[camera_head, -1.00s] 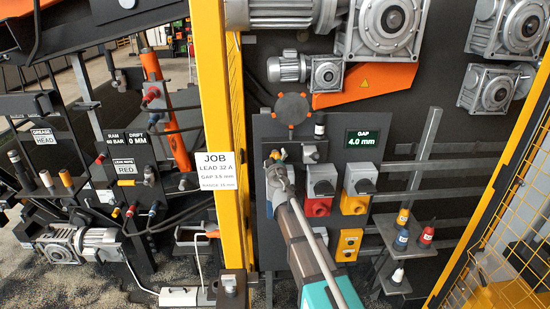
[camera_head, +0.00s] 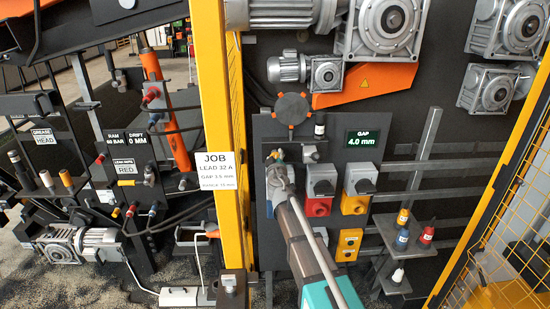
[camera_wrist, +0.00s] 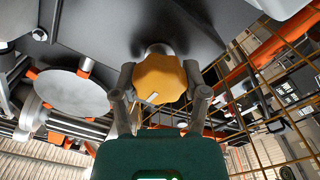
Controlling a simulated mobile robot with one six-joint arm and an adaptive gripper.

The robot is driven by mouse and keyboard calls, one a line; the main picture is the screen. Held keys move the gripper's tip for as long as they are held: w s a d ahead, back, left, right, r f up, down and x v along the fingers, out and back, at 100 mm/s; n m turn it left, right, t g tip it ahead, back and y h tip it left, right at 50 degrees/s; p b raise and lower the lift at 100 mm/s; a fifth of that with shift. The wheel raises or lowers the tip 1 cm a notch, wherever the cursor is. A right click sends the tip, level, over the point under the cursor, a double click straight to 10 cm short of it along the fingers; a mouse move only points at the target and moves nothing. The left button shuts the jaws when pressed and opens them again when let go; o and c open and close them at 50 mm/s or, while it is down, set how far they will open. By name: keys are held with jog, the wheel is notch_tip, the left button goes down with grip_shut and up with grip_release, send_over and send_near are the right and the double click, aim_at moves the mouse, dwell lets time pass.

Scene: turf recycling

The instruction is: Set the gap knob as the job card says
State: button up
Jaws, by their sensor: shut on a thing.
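The gap knob (camera_wrist: 161,79) is orange-yellow and faceted, with a white mark on its lower edge. My gripper (camera_wrist: 159,92) has one finger on each side of it and is shut on it. In the head view my gripper (camera_head: 276,163) is at the left of the dark control panel and mostly hides the knob. The gap display (camera_head: 363,139) reads 4.0 mm. The job card (camera_head: 215,171) on the yellow post reads LEAD 32 A and a gap that looks like 3.5 mm; its bottom line is too small to read surely.
A red switch (camera_head: 319,190) and a yellow switch (camera_head: 357,188) sit close to the right of my gripper. A dark disc (camera_head: 292,109) with orange tabs is just above it. The yellow post (camera_head: 215,90) stands to the left. Small coloured bottles (camera_head: 426,236) stand on shelves at right.

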jog(key=shift+n, duration=0.5)
jog(key=n, duration=0.5)
jog(key=shift+a+f, duration=0.1)
jog(key=n, duration=0.6)
dwell(0.4)
jog(key=o, duration=1.2)
jog(key=shift+f, duration=0.1)
jog(key=shift+c, duration=0.2)
jog(key=shift+s, duration=0.15)
jog(key=s+d, duration=0.1)
jog(key=s, duration=1)
jog(key=shift+s+d, duration=0.2)
jog(key=shift+s, duration=0.1)
